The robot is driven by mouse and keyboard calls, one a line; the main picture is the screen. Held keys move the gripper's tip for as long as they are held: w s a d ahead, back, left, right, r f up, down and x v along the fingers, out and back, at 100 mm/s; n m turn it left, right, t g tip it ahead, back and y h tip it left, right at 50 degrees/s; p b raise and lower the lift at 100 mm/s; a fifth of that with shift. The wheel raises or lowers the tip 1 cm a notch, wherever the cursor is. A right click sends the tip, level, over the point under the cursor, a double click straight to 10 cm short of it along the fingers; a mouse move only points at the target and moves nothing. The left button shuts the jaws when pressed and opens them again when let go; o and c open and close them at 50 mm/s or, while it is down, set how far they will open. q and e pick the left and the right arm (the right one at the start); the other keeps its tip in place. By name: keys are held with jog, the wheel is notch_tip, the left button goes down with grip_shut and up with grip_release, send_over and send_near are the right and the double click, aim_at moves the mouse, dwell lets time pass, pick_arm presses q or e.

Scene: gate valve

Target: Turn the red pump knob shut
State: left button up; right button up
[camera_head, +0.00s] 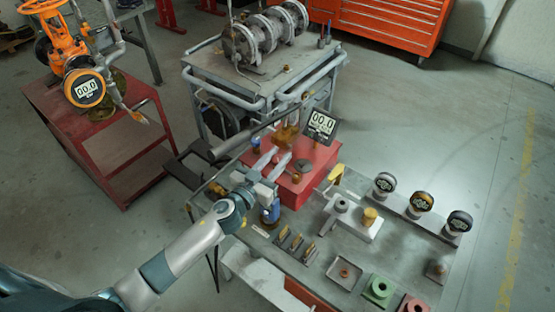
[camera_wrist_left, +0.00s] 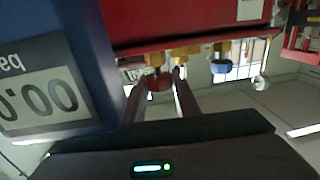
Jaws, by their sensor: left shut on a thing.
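The red pump knob (camera_wrist_left: 158,83) sits on a brass fitting under the red pump body (camera_wrist_left: 200,36) in the left wrist view. My left gripper (camera_wrist_left: 160,82) is shut on it, with one finger on each side. In the head view my left gripper (camera_head: 271,158) reaches the left side of the red pump (camera_head: 320,157). The knob cannot be made out there. A dark display (camera_head: 320,125) reading 00.0 stands above the pump. My right gripper is not in view.
A blue knob (camera_wrist_left: 222,67) hangs beside the red one in the wrist view. A large blue-framed gauge (camera_wrist_left: 45,95) is close on the left. Several gauges (camera_head: 421,201) and small fittings stand on the bench's right. A red cart (camera_head: 108,160) is at left.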

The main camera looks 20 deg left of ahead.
pick_arm(q)
jog(key=m+g+h, duration=0.1)
jog(key=h, duration=0.1)
jog(key=m+g+h, duration=0.1)
jog(key=m+h, duration=0.1)
jog(key=shift+w+a+m+h, duration=0.1)
jog(key=shift+a+m+h, duration=0.05)
jog(key=shift+m+h, duration=0.2)
jog(key=shift+m+g+h+b, duration=0.55)
jog(key=shift+m+g+h, duration=0.3)
jog(key=shift+g+h, duration=0.35)
jog(key=m+g+h+b, duration=0.1)
jog(key=m+g+h, duration=0.1)
jog(key=shift+g+h+b, duration=0.3)
jog(key=shift+h+b, duration=0.05)
jog(key=shift+b, duration=0.05)
jog(key=shift+m+g+h+b, duration=0.85)
jog(key=shift+m+g, duration=0.35)
jog(key=shift+g, duration=0.2)
jog(key=shift+r, duration=0.1)
jog(key=o, duration=1)
jog(key=shift+o, duration=0.2)
